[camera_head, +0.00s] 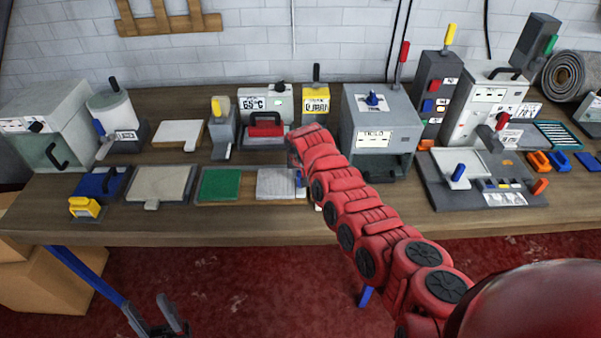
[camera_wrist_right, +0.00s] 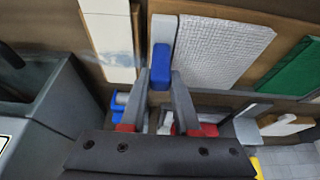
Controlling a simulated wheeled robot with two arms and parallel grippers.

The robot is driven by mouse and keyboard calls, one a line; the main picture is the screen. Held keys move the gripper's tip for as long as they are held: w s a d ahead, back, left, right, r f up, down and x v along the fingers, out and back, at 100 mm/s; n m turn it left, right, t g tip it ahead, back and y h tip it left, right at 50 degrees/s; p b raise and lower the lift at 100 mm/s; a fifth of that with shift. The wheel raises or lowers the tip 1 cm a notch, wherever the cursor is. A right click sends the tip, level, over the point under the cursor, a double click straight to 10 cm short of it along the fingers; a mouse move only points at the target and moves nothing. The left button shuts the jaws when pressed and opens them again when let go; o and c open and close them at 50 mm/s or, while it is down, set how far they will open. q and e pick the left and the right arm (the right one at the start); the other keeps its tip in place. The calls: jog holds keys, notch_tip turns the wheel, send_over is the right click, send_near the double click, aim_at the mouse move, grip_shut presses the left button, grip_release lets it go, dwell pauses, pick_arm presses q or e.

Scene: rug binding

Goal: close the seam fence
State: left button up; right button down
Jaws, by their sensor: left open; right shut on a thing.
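A short grey bar with a blue grip, which looks like the seam fence, stands at the edge of a white woven pad (camera_head: 277,184). The grey bar (camera_wrist_right: 164,28) and its blue grip (camera_wrist_right: 161,62) show in the right wrist view, where the woven pad (camera_wrist_right: 222,50) lies beside them. My right gripper (camera_wrist_right: 160,73) is shut on the blue grip, one finger on each side. My left gripper (camera_head: 168,318) is open and empty, low in front of the bench.
A green pad (camera_head: 220,185) lies left of the woven pad. A grey box machine (camera_head: 382,119) stands behind my right arm. A grey panel with coloured levers (camera_head: 478,190) is to the right. Several small machines line the back of the wooden bench (camera_head: 200,226).

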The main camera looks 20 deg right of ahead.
dwell(0.7)
jog(key=a+b, duration=0.1)
jog(key=b, duration=0.2)
jog(key=a+f+b, duration=0.1)
jog(key=shift+w+a, duration=0.35)
jog(key=a+b, duration=0.3)
jog(key=shift+w+a+r, duration=0.15)
jog(key=shift+w+r, duration=0.05)
jog(key=shift+w, duration=0.2)
jog(key=shift+a+r, duration=0.1)
jog(key=shift+a, duration=0.05)
jog(key=c, duration=0.6)
grip_release()
jog(key=shift+d+r, duration=0.15)
jog(key=shift+d, duration=0.05)
jog(key=shift+c, duration=0.2)
jog(key=shift+r, duration=0.15)
